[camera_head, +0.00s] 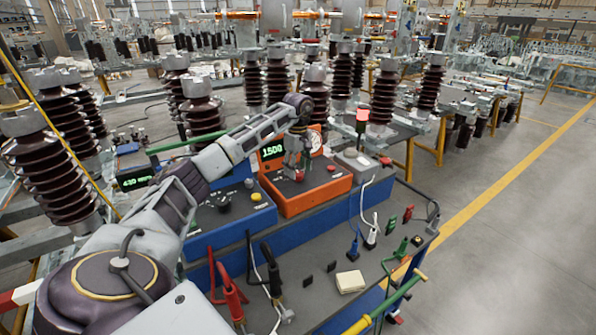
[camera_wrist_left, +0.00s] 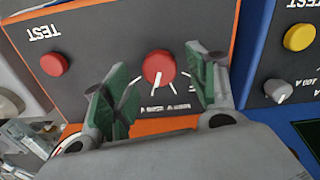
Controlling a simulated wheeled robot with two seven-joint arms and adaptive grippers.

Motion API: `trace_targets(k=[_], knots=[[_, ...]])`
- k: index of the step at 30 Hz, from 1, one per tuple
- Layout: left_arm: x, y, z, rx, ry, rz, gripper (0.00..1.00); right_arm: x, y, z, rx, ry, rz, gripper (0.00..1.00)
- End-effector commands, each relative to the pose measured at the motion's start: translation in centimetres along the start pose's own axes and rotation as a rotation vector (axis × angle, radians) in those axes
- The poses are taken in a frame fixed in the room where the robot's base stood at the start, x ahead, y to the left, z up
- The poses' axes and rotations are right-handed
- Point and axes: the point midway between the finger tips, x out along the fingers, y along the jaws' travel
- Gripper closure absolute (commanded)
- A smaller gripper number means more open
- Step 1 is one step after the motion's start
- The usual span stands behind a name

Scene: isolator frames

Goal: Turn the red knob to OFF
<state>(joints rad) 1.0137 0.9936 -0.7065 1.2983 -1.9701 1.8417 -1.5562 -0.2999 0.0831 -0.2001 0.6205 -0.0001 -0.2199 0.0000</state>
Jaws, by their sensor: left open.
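The red knob (camera_wrist_left: 159,68) sits on the dark front panel of an orange box (camera_head: 322,196). White scale lines fan out around it in the left wrist view, where the panel appears upside down. The small lettering by the scale is too blurred to read, so I cannot tell the knob's setting. My left gripper (camera_wrist_left: 163,84) is open, with one green-padded finger on each side of the knob. I cannot tell whether either finger touches it. In the head view my left gripper (camera_head: 296,166) is over the box's panel and partly hides the knob. My right gripper is in neither view.
A red TEST button (camera_wrist_left: 54,64) is beside the knob on the same panel. A blue box (camera_head: 228,212) with a yellow button (camera_wrist_left: 299,37) stands close alongside. A red lamp (camera_head: 362,117) stands behind. Cable clamps (camera_head: 232,298) and plugs occupy the bench front.

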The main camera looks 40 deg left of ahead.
Motion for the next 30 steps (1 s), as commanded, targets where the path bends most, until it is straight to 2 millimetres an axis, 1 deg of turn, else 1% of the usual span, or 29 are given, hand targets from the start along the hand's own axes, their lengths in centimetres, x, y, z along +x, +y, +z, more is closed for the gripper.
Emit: trace_targets(k=[3,6,17,20,28,30], knots=[[0.8,0.0,0.0,0.0,0.0,-0.001,0.42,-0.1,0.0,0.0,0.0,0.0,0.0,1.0],[1.2,0.0,0.0,0.0,0.0,0.001,0.42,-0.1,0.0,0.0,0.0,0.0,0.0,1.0],[1.5,0.0,0.0,0.0,0.0,0.001,0.42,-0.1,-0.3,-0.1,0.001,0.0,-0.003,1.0],[1.5,0.0,0.0,0.0,0.0,0.001,0.52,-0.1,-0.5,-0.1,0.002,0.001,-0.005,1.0],[1.5,0.0,0.0,0.0,0.0,0.0,0.87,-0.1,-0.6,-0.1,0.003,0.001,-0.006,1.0],[1.5,0.0,0.0,0.0,0.0,0.0,0.88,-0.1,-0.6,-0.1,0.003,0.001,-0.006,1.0]])
